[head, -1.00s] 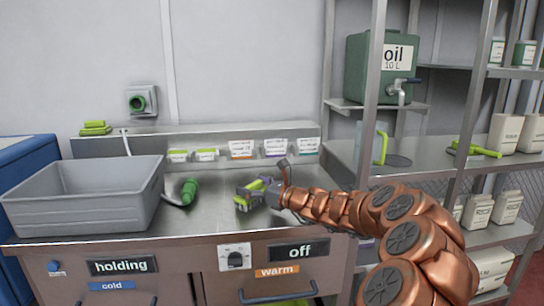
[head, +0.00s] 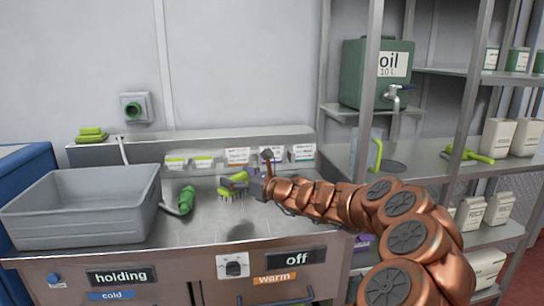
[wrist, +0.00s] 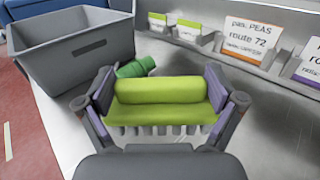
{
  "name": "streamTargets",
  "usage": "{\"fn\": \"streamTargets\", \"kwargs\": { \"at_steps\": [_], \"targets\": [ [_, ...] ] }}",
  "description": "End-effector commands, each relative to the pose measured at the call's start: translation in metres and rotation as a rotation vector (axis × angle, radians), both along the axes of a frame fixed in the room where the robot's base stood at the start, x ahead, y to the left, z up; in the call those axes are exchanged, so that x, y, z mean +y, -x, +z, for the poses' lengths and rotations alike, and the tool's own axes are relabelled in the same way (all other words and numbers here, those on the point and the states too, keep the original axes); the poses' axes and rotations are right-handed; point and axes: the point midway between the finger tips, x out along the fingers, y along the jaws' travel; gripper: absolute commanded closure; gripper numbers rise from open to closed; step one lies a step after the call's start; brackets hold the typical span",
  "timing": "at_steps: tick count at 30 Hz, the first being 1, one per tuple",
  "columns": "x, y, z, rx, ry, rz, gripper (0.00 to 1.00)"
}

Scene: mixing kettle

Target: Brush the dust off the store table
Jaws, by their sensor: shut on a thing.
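My gripper (head: 241,183) is shut on a lime-green brush (head: 229,192) with pale bristles pointing down. In the wrist view the brush (wrist: 160,113) lies crosswise between the two fingers. The bristles appear to be above the steel tabletop (head: 190,234), clear of it in the head view. A dark patch lies on the steel below and in front of the brush; I cannot tell if it is shadow or dust. I cannot make out clear dust elsewhere on the steel. No label names this table as the store table.
A grey tub (head: 85,212) stands on the left of the steel top. Shelves with a green oil container (head: 365,80) stand to the right. The front middle is clear.

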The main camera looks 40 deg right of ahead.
Motion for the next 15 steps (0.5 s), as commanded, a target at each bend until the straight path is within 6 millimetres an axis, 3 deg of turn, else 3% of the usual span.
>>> {"fn": "streamTargets", "kwargs": {
  "at_steps": [1, 6, 15],
  "targets": [
    [0.0002, 0.0000, 0.0093, -0.001, 0.000, 0.000, 0.35],
    [0.0004, 0.0000, 0.0175, 0.000, 0.000, 0.001, 0.35],
    [0.0006, -0.0002, 0.0179, 0.000, 0.000, 0.001, 0.35]
  ]
}}
